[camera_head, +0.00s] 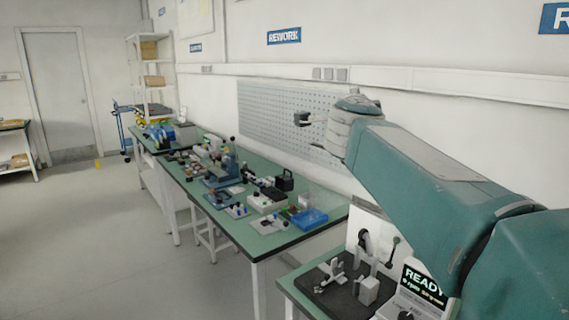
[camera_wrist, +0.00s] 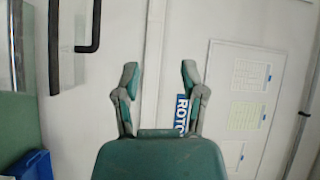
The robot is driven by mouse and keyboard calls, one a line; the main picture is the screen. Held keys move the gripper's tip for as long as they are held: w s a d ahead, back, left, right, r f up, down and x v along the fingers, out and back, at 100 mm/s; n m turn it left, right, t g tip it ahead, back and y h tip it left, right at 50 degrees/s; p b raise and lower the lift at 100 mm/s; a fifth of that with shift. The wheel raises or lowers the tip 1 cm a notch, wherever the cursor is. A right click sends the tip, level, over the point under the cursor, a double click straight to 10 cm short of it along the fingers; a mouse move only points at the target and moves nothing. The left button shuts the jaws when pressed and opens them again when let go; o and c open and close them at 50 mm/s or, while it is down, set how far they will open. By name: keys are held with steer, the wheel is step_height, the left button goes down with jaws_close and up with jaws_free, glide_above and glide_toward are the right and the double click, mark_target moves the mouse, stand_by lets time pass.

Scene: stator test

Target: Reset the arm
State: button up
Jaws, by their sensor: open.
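My teal arm (camera_head: 425,170) reaches from the lower right up to the middle of the head view, raised above the bench. My gripper (camera_head: 303,118) is at its end, up in front of the pegboard and well above the bench tops. In the wrist view my gripper (camera_wrist: 160,75) shows two grey and teal fingers spread apart, with nothing between them. Behind the fingers there is a white wall, with part of a blue sign (camera_wrist: 182,113) beside the right finger.
A long green bench (camera_head: 283,240) carries several small devices and a blue tray (camera_head: 309,219). A nearer station (camera_head: 346,297) with dark fixtures and a READY display (camera_head: 422,286) stands below my arm. A pegboard (camera_head: 270,115) is on the wall. Open floor (camera_head: 110,240) lies to the left.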

steer(key=s+a+f+n+g+y, duration=0.25)
steer(key=s+f+n+y, duration=0.25)
steer(key=s+f+n, duration=0.25)
steer(key=s+a+f+n+g+y, duration=0.1)
steer(key=s+a+f+n+y, duration=0.3)
steer(key=s+f+n, duration=0.3)
steer(key=s+d+f+n+g+h, duration=0.2)
steer(key=s+d+f+g, duration=0.1)
steer(key=s+f, duration=0.6)
steer(key=s+d+f+n+g+h, duration=0.2)
steer(key=s+f+g, duration=0.3)
steer(key=s+f, duration=0.4)
steer(key=shift+d+f, duration=0.8)
